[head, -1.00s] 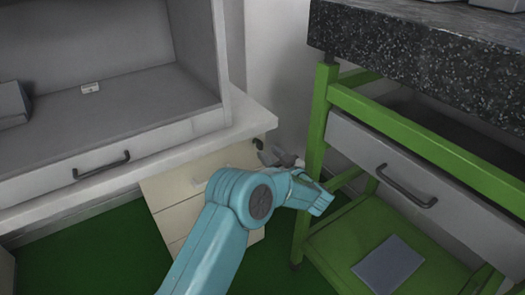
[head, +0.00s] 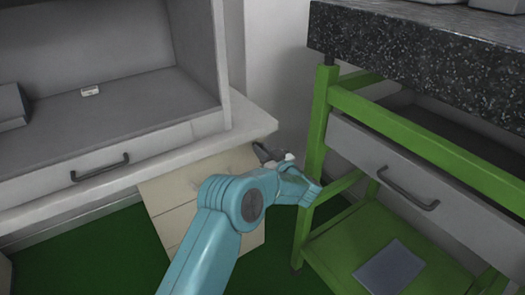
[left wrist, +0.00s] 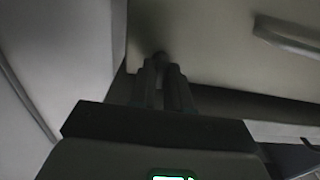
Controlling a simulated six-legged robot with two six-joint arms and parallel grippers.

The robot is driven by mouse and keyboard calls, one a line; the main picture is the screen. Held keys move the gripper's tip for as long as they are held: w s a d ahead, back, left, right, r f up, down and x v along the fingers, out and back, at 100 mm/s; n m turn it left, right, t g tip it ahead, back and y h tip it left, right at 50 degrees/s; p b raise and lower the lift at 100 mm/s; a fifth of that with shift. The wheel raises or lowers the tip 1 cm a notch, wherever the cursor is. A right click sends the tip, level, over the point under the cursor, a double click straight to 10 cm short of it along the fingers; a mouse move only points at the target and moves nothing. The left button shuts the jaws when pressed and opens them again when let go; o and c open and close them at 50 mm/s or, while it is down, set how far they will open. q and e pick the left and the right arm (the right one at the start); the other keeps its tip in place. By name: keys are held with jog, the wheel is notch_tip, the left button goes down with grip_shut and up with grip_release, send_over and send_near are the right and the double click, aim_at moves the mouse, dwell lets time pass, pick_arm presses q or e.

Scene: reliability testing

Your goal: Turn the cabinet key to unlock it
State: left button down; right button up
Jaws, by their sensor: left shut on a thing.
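The cream drawer cabinet (head: 165,205) stands under the white bench, partly hidden by my left arm. My left gripper (head: 263,152) is at the cabinet's upper right corner. In the left wrist view, the two dark fingers of my left gripper (left wrist: 163,68) are close together at the cabinet front (left wrist: 215,55). They are shut on the small dark key (left wrist: 159,57), which is mostly hidden between the fingertips. I cannot tell the key's angle. My right gripper is not in view.
The white bench edge (head: 250,125) lies just above my left gripper. The green frame (head: 318,140) of a table with a dark speckled top (head: 420,50) stands close on the right. A cabinet drawer handle (left wrist: 285,35) shows in the left wrist view.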

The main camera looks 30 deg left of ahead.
pick_arm(q)
jog(key=shift+r, duration=0.1)
jog(key=m+p, duration=0.2)
jog(key=p, duration=0.1)
jog(key=m+p, duration=0.1)
jog(key=p, duration=0.1)
jog(key=shift+a+r+m, duration=0.1)
jog(key=shift+r+m, duration=0.15)
jog(key=shift+m, duration=0.05)
jog(key=shift+w+f+m+p, duration=0.15)
jog(key=shift+m+p, duration=1.4)
jog(key=shift+m, duration=2)
jog(key=shift+w+f+m+p, duration=0.15)
jog(key=shift+m+p, duration=1.35)
jog(key=shift+m, duration=2.05)
jog(key=shift+s, duration=0.1)
